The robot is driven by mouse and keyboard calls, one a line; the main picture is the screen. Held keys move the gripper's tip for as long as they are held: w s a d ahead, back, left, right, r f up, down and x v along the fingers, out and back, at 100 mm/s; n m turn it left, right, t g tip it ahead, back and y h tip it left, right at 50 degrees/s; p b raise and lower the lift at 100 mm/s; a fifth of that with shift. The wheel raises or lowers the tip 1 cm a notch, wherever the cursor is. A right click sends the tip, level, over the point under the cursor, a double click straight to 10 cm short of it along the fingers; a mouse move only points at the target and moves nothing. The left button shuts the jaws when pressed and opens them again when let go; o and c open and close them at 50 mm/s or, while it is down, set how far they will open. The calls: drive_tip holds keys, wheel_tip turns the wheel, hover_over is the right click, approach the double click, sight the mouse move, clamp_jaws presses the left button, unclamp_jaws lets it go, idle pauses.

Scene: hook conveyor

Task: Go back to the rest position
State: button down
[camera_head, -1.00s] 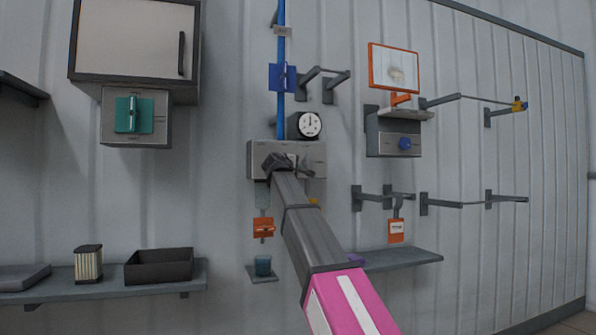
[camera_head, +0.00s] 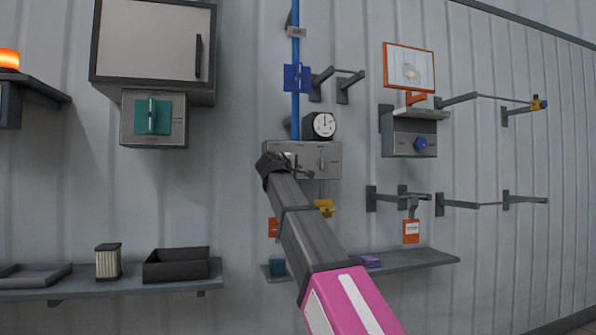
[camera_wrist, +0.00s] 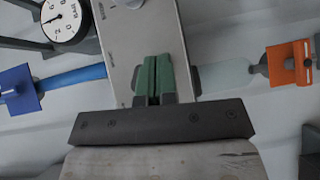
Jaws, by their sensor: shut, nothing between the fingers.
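My gripper (camera_head: 289,168) is in front of the grey control box (camera_head: 330,158) on the wall, and it covers the box's left part. In the wrist view its two green fingers (camera_wrist: 153,80) lie together with nothing seen between them. The grey box face (camera_wrist: 125,40) is behind them in that view. I cannot tell how far the fingertips are from the box. My arm reaches up from the lower middle of the head view.
A round gauge (camera_head: 323,125) sits on the box, and a blue tag (camera_head: 297,78) hangs on the blue pipe above. A yellow part (camera_head: 325,208) and an orange tag (camera_wrist: 290,63) are below. Shelves with a black tray (camera_head: 176,265) and a purple block (camera_head: 371,262) flank my arm.

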idle(0.3)
drive_tip(key=s+d+f+m+g+y, duration=0.15)
drive_tip(key=d+f, duration=0.25)
drive_tip(key=f, duration=1)
drive_tip(key=d+f+m+g+y, duration=0.1)
drive_tip(key=d+f+g, duration=0.2)
drive_tip(key=f, duration=1.1)
drive_tip(key=d+f+m+g+y, duration=0.1)
drive_tip(key=d+f+m+g, duration=0.2)
drive_tip(key=f, duration=1.2)
drive_tip(key=s+d+f+m+g+y, duration=0.1)
drive_tip(key=s+d+f+m+g, duration=0.1)
drive_tip(key=s+f, duration=0.6)
drive_tip(key=s+d+f+m+g+y, duration=0.2)
drive_tip(key=s+f, duration=0.7)
drive_tip(key=f, duration=0.5)
drive_tip(key=s+d+f+m+g+y, duration=0.2)
drive_tip(key=s+f, duration=0.6)
drive_tip(key=f, duration=0.4)
drive_tip(key=shift+s+d+g, duration=0.35)
drive_tip(key=shift+d+g, duration=0.5)
drive_tip(key=shift+d, duration=0.15)
